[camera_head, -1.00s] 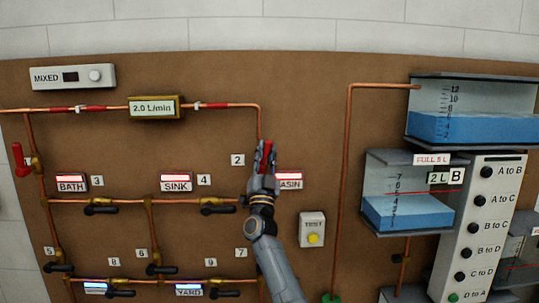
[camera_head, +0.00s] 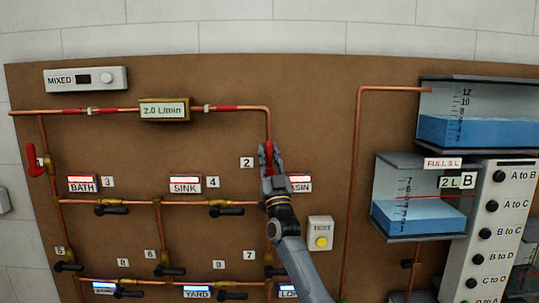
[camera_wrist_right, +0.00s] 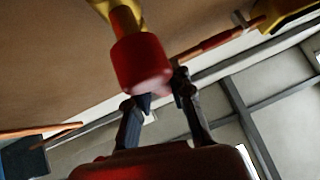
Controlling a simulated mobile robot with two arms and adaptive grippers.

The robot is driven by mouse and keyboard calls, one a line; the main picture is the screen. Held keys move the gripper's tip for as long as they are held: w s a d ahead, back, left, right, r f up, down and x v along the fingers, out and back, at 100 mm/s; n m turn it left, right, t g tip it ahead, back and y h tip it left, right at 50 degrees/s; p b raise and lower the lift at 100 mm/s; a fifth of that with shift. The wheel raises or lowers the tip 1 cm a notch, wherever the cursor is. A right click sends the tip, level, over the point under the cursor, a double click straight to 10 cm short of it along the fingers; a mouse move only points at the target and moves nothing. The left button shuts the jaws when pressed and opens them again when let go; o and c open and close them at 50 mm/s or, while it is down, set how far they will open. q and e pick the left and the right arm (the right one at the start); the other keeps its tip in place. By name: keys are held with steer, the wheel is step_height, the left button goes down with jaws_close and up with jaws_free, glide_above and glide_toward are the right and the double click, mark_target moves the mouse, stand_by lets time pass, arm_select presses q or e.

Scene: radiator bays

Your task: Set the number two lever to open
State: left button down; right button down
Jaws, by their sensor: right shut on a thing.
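The number two lever (camera_head: 268,151) is red and stands on the pipe beside the "2" label (camera_head: 246,162). My right gripper (camera_head: 268,160) is at this lever and covers its lower part and the valve behind it. In the right wrist view the red lever (camera_wrist_right: 141,64) fills the upper middle, with a brass valve part (camera_wrist_right: 124,20) behind it. The fingers of my right gripper (camera_wrist_right: 160,88) are at its near end, shut on it. Whether the lever stands along the pipe is hard to tell. My left gripper is not in view.
Another red lever (camera_head: 36,163) is at the far left. Black-handled valves (camera_head: 112,210) line the lower pipes. A flow meter (camera_head: 164,109) reads 2.0 L/min. A yellow TEST button (camera_head: 321,242) is right of my arm. Water tanks (camera_head: 418,215) stand at the right.

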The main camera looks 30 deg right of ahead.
steer(key=shift+r, duration=0.25)
steer(key=c, duration=1.2)
jaws_free()
steer(key=shift+o, duration=0.2)
steer(key=shift+w+f, duration=0.1)
steer(key=shift+f, duration=0.05)
steer(key=shift+f, duration=0.1)
steer(key=v, duration=1.2)
steer(key=shift+a, duration=0.1)
